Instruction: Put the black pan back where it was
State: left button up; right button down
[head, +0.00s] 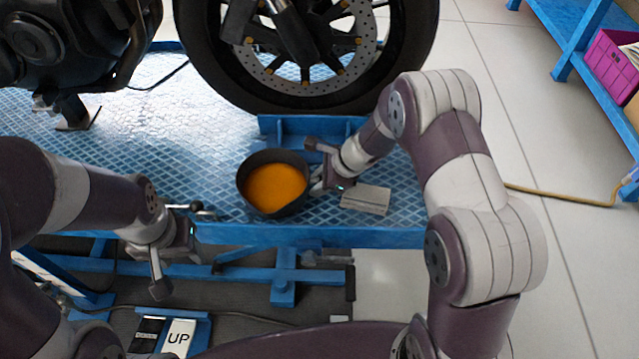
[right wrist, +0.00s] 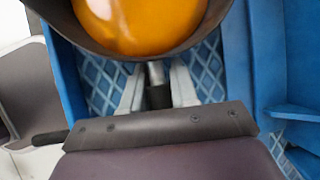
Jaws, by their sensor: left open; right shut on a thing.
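The black pan (head: 243,184) holds an orange liquid or filling. In the head view it is over the blue diamond-plate platform, near its front edge and in front of the motorcycle wheel. My right gripper (head: 318,178) is at the pan's right side. In the right wrist view, the gripper's fingers (right wrist: 157,92) are shut on a short handle-like part below the pan (right wrist: 120,48). The pan looks about level; I cannot tell whether it touches the platform. My left gripper (head: 184,248) is open and empty at the platform's front edge, left of the pan.
The blue platform (head: 190,150) carries the motorcycle wheel (head: 400,60) behind a blue bracket (head: 275,125). A light grey block (head: 366,199) lies right of the pan. A blue shelf with a magenta bin (head: 608,65) stands far right. Platform left of the pan is mostly clear.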

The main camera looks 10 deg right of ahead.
jog(key=shift+f, duration=0.1)
jog(key=c, duration=0.9)
grip_release()
jog(key=shift+o, duration=0.2)
